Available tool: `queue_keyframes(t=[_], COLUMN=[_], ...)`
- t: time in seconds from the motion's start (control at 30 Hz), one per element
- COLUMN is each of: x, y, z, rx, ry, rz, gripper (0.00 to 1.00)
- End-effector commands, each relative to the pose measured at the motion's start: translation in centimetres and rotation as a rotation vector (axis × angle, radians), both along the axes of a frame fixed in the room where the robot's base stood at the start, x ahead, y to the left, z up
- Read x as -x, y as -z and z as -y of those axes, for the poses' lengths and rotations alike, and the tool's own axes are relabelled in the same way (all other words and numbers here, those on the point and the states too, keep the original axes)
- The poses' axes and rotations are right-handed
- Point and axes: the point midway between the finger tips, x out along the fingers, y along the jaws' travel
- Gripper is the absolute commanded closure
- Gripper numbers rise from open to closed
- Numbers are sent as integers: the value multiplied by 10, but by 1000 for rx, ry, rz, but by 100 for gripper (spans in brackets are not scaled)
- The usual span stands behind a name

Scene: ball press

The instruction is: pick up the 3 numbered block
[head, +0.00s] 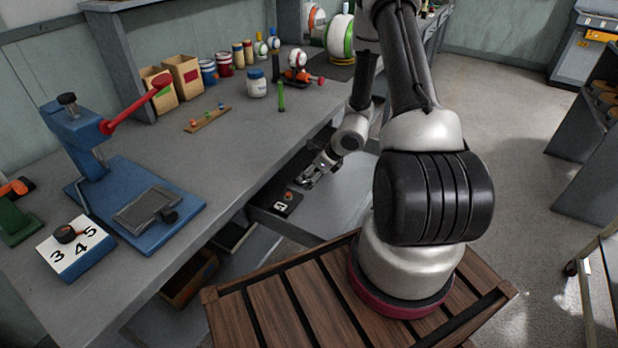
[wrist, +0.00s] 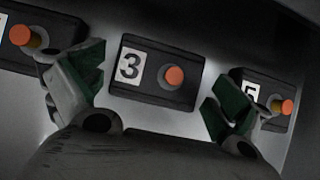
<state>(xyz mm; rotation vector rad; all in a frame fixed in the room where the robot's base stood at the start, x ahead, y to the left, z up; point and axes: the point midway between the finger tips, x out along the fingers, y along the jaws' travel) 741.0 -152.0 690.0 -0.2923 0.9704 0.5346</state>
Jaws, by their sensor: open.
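The 3 numbered block (wrist: 155,72) is a dark block with a white "3" label and an orange knob. In the wrist view it lies in the upper middle, ahead of and between my fingers. My gripper (wrist: 155,100) is open, with green-lined fingers on either side and nothing between them. In the head view my gripper (head: 305,181) hangs low over an open drawer (head: 265,220) under the bench. A dark block (head: 286,203) with a white label lies there near my fingertips; I cannot read its number.
A similar block (wrist: 40,42) lies at the left, partly cut off and close to my left finger. Another block (wrist: 268,82) labelled 5 lies at the right, partly behind my right finger. The grey bench (head: 225,150) overhangs the drawer.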

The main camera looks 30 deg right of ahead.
Motion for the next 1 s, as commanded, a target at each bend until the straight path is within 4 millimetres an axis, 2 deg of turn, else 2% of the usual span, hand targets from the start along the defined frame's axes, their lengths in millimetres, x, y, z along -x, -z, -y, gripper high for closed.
queue_keyframes(t=[0.07,0.27,0.3,0.57,0.73,0.87,1.0], x=[0,0,0,0,0,-1,-1], y=[0,0,0,-1,-11,-32,-72], z=[0,0,0,0,0,0,0], rx=[0,0,0,0,1,2,3], ry=[0,0,0,0,-1,-2,-4], rz=[0,0,0,0,2,5,7], gripper=[0,35,36,37,37,37,37])
